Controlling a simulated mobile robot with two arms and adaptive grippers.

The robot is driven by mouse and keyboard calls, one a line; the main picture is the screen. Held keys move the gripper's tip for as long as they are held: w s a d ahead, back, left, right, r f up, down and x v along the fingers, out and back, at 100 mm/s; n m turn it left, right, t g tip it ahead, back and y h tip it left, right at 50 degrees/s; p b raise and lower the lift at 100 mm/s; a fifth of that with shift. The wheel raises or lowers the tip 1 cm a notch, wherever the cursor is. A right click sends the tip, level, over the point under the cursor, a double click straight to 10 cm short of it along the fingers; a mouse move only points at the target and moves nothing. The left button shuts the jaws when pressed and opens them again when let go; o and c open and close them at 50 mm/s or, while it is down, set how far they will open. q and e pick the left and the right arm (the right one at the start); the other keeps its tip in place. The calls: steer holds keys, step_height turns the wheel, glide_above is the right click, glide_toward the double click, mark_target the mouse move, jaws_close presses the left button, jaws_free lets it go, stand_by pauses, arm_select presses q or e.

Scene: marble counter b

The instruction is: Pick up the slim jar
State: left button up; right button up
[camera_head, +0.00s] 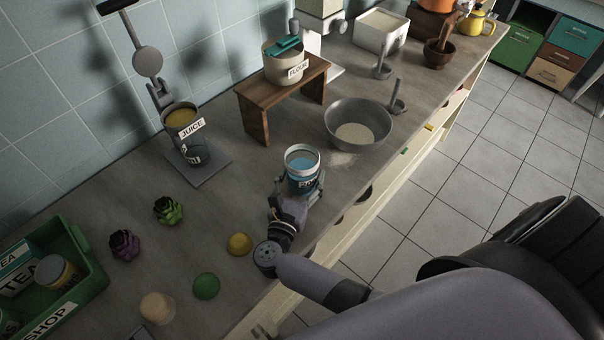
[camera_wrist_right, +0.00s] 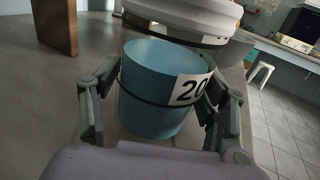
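The slim jar (camera_head: 302,168), round with a pale rim and a blue body, is near the counter's front edge beside the metal bowl. In the right wrist view the blue jar (camera_wrist_right: 155,95) fills the middle, with a white label that starts with "20". My right gripper (camera_head: 298,190) has one finger on each side of the jar. In the wrist view its fingertips (camera_wrist_right: 162,92) are at the jar's two edges. I cannot tell whether they press on it. The jar's base is hidden by my gripper in the head view. My left gripper is not in view.
The metal bowl (camera_head: 359,130) holds pale grains, with some spilled near the jar. A wooden stand (camera_head: 262,105) carries the flour pot (camera_head: 283,62). A green crate (camera_head: 92,275) and several small round items are at left.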

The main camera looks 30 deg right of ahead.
steer(key=c, duration=1.1)
steer(key=shift+c, duration=0.5)
steer(key=shift+r, duration=0.2)
